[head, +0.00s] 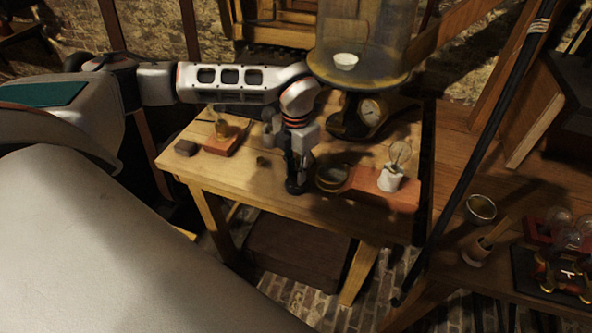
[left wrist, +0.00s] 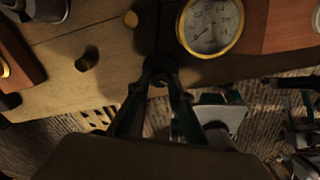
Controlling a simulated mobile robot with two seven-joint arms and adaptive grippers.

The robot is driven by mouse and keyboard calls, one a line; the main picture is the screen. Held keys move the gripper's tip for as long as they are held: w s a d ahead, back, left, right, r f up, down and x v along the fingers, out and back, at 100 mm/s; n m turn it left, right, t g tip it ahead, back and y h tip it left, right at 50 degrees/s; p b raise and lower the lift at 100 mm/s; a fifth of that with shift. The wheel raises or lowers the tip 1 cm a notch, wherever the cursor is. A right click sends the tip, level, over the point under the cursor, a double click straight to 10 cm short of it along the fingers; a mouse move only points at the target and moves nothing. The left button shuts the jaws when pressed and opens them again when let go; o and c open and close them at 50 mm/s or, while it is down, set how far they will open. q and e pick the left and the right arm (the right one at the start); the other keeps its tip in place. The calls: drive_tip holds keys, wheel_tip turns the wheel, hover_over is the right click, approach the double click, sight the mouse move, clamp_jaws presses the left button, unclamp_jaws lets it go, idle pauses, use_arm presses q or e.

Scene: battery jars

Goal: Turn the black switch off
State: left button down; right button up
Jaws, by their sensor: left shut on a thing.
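A small black round thing, which looks like the black switch (head: 295,188), is at the front edge of the wooden table. My left gripper (head: 297,177) points down onto it and hides most of it. In the left wrist view, the two fingers (left wrist: 160,84) come together at the dark round switch (left wrist: 163,68) and are shut on it. Its lever and its position are too dark to tell. My right gripper is in neither view.
A small dark knob (head: 261,161) stands to the left. The table's front edge is close.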

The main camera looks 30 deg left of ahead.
use_arm(q)
drive_tip(key=c, duration=1.8)
unclamp_jaws()
wheel_tip(320, 180, up, 12)
